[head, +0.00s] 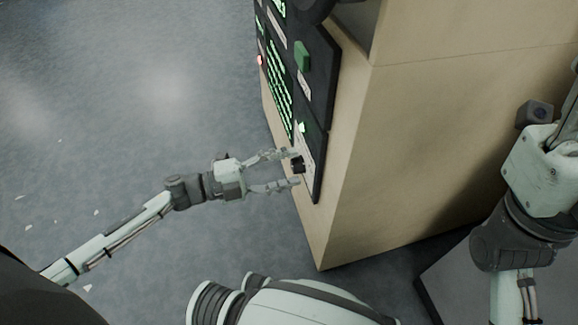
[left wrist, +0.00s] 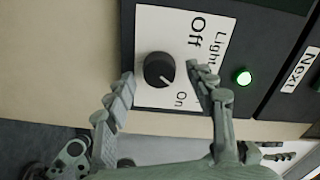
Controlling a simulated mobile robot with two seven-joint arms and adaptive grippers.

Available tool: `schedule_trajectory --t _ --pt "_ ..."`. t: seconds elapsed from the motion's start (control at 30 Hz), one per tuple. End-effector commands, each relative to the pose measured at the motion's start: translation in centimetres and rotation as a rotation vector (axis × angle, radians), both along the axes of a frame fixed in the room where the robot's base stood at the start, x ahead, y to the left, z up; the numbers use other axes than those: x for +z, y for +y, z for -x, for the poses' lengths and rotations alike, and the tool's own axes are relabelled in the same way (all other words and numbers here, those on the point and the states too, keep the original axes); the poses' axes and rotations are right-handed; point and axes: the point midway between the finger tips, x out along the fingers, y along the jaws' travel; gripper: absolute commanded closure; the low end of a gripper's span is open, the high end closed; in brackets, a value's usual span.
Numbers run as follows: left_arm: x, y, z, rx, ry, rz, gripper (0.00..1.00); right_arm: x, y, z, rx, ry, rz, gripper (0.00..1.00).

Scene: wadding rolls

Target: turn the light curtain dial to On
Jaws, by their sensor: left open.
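The light curtain dial is a round black knob (left wrist: 159,70) on a white plate (left wrist: 150,25) in the left wrist view. "Off" is printed at the plate's upper right and "On" at its lower right. A small pale mark on the knob points to the lower right, toward "On". My left gripper (left wrist: 163,94) is open, with one finger on each side of the knob and apart from it. One finger hides part of the "Light" label. In the head view the left gripper (head: 297,168) is at the panel's lower end, around the small dark dial (head: 298,164).
A lit green lamp (left wrist: 243,77) and a "Next" label (left wrist: 299,70) sit beside the plate. The black panel (head: 318,80) is on a beige cabinet (head: 430,130). My right gripper is mostly cut off at the right edge. Open grey floor lies left.

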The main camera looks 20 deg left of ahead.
Motion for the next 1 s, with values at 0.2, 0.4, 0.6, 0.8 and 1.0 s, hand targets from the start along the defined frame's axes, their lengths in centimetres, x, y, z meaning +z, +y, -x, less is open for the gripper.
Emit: schedule_trajectory --t 0.2,0.4,0.6,0.8,1.0 --pt "-0.1 3.4 2.4 0.0 0.004 -0.004 0.45 0.0 0.0 0.0 0.0 -0.003 0.002 0.6" --pt "-0.1 6.8 4.7 0.0 0.004 -0.004 0.45 0.0 0.0 0.0 0.0 -0.003 0.003 0.6" --pt "0.0 9.0 6.1 0.0 0.0 -0.002 0.45 0.0 0.0 0.0 -0.001 -0.004 0.003 0.6" --pt "0.0 9.5 6.4 0.001 0.0 0.0 0.45 0.1 0.0 0.0 -0.001 -0.004 0.003 0.6" --pt "0.0 9.5 6.4 0.0 -0.001 -0.001 0.45 0.1 0.0 0.0 -0.001 -0.004 0.003 0.6"
